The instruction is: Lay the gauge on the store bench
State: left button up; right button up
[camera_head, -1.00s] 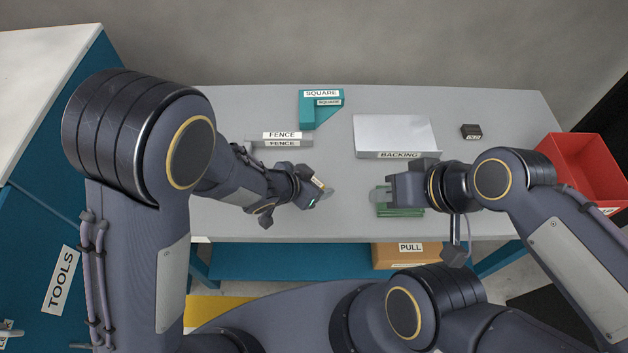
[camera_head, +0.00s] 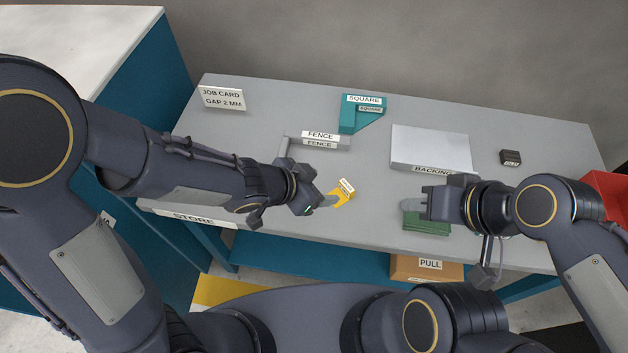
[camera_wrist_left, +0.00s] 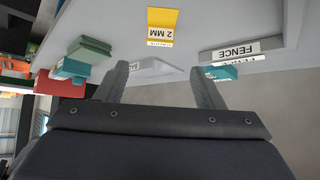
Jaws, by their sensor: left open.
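The gauge (camera_head: 343,195) is a small yellow piece with a white label. It appears to lie on the grey store bench (camera_head: 265,115), right of my left gripper. In the left wrist view the gauge (camera_wrist_left: 163,20) reads "2 MM" and sits beyond the fingertips, between their lines. My left gripper (camera_head: 318,205) is open and empty, and a finger overlaps the gauge's near end in the head view; I cannot tell if they touch. The bench's front edge carries a "STORE" label (camera_head: 193,218). My right gripper (camera_head: 424,205) is by the green blocks (camera_head: 428,222); its jaws are unclear.
Behind the gauge stand the fence (camera_head: 320,140) and the teal square (camera_head: 350,115). The backing panel (camera_head: 430,145), a small black block (camera_head: 510,157) and a red bin (camera_head: 608,195) are to the right. A job card (camera_head: 221,98) stands at the back left.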

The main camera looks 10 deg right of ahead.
pick_arm(q)
jog(key=a+r+n+t+y, duration=0.15)
jog(key=a+r+n, duration=0.25)
jog(key=a, duration=0.6)
jog(key=a+r+n+t+y, duration=0.1)
jog(key=a+r+n+y, duration=0.3)
jog(key=a, duration=0.6)
jog(key=s+a+r+n, duration=0.1)
jog(key=s+a+n, duration=0.1)
jog(key=s, duration=0.4)
jog(key=s+a+r+n+g+h, duration=0.1)
jog(key=s+a+r+n, duration=0.1)
jog(key=s, duration=0.4)
jog(key=shift+s+a+r+n, duration=0.15)
jog(key=shift+s+a+n, duration=0.05)
jog(key=shift+a+n, duration=0.7)
jog(key=shift+d+h, duration=0.1)
jog(key=shift+h, duration=0.15)
